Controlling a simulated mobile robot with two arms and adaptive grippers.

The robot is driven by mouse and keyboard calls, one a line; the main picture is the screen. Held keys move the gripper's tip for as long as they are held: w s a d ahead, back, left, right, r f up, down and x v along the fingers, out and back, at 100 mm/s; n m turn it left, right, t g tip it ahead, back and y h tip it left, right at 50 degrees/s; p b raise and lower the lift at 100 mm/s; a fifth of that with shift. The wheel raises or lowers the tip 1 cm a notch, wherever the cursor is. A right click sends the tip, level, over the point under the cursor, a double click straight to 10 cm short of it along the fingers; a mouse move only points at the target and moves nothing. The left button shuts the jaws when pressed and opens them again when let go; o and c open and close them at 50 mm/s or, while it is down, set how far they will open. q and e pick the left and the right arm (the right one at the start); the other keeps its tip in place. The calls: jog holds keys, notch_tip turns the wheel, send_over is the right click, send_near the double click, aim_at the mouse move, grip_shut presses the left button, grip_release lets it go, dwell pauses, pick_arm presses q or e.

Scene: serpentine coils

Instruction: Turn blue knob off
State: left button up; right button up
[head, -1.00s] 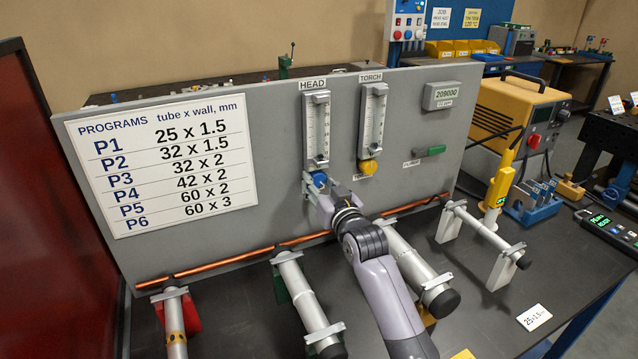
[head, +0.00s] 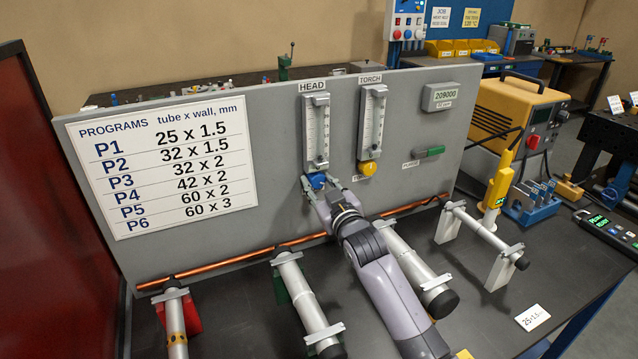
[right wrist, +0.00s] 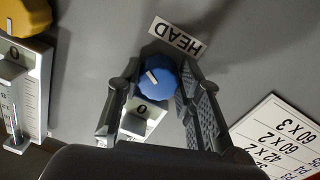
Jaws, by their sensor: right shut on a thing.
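The blue knob (head: 317,181) sits on the grey panel at the foot of the HEAD flow gauge (head: 316,130). The float level in the HEAD gauge is too small to read. My left gripper is not in view.
The TORCH gauge (head: 372,120) with a yellow knob (head: 367,169) is just right of the blue knob. A copper tube (head: 230,257) runs low along the panel, above several silver tube stands on the bench.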

jog(key=shift+n, duration=1.3)
jog(key=shift+d, duration=0.1)
jog(key=o, duration=1.2)
jog(key=shift+c, duration=0.2)
jog(key=shift+s, duration=0.1)
jog(key=v, duration=1.1)
jog(key=shift+s+d, duration=0.25)
jog(key=shift+s, duration=0.1)
